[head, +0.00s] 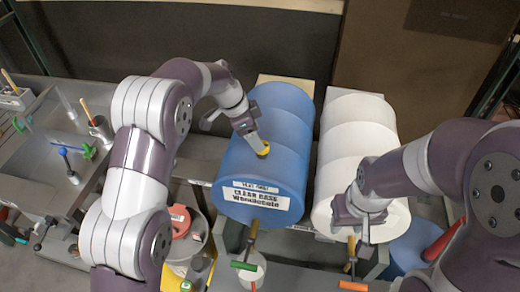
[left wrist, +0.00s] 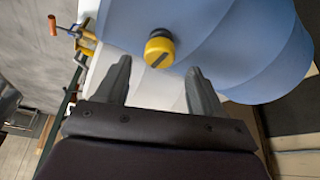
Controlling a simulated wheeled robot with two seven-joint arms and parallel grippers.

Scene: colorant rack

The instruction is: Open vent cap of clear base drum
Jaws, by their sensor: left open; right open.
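The clear base drum (head: 272,150) is a blue drum lying on its side, with a white label on its front end. It also fills the top of the left wrist view (left wrist: 240,40). Its yellow vent cap (head: 263,150) sits on top of the drum; in the left wrist view the cap (left wrist: 159,48) shows a dark slotted top. My left gripper (head: 254,140) is at the cap in the head view. In the left wrist view its two fingers (left wrist: 158,75) are open, with the cap just beyond and between the tips. My right gripper (head: 362,235) is open in front of the white drum.
A white drum (head: 355,125) lies right beside the blue one. A green-handled tap (head: 250,250) and an orange-handled tap (head: 352,270) stick out below the drums. A grey bench (head: 35,150) with small tools stands at the left.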

